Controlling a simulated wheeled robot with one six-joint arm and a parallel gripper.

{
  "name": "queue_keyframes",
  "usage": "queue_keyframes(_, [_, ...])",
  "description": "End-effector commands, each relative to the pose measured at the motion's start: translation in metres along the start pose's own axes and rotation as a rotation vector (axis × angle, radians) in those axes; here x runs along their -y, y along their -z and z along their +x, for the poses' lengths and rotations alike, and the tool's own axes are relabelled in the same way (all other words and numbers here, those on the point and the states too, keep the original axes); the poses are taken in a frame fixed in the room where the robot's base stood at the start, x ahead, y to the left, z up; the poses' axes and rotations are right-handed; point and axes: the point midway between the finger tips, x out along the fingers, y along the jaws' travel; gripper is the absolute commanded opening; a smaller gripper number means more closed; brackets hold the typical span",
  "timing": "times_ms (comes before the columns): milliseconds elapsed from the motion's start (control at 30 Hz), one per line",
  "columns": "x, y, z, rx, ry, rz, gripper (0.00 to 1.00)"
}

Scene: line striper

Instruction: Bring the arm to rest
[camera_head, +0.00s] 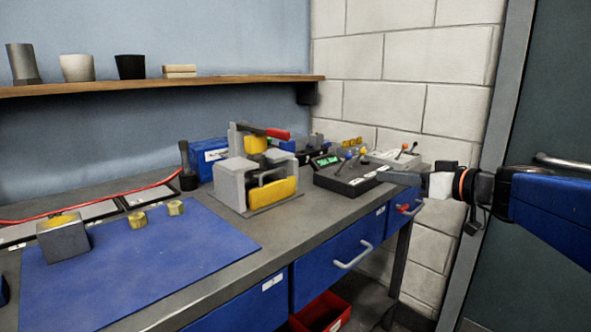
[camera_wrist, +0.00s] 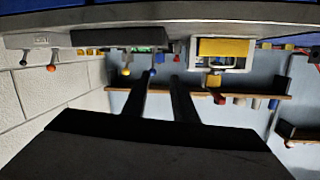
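My arm reaches in from the right in the camera_head view, with its wrist beside the right end of the workbench. My gripper (camera_head: 388,177) points left, close to the black control box and the bench's right end. In the camera_wrist view my gripper (camera_wrist: 157,77) shows two dark fingers standing apart, with the wall and shelf visible between them. It is open and holds nothing that I can see.
The workbench (camera_head: 300,228) carries a black control box with levers (camera_head: 347,176), a grey fixture with a yellow front (camera_head: 272,193), and a blue mat (camera_head: 150,265). A grey block (camera_head: 63,241) sits on the mat. A dark door (camera_head: 555,110) is behind my arm.

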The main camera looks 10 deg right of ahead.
Motion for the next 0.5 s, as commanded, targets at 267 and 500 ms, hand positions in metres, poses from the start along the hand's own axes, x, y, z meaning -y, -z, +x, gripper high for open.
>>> queue_keyframes(267, [0.081, -0.099, -0.003, 0.350, 0.075, 0.146, 0.26])
queue_keyframes(500, [0.122, -0.187, -0.039, 0.661, -0.008, 0.229, 0.26])
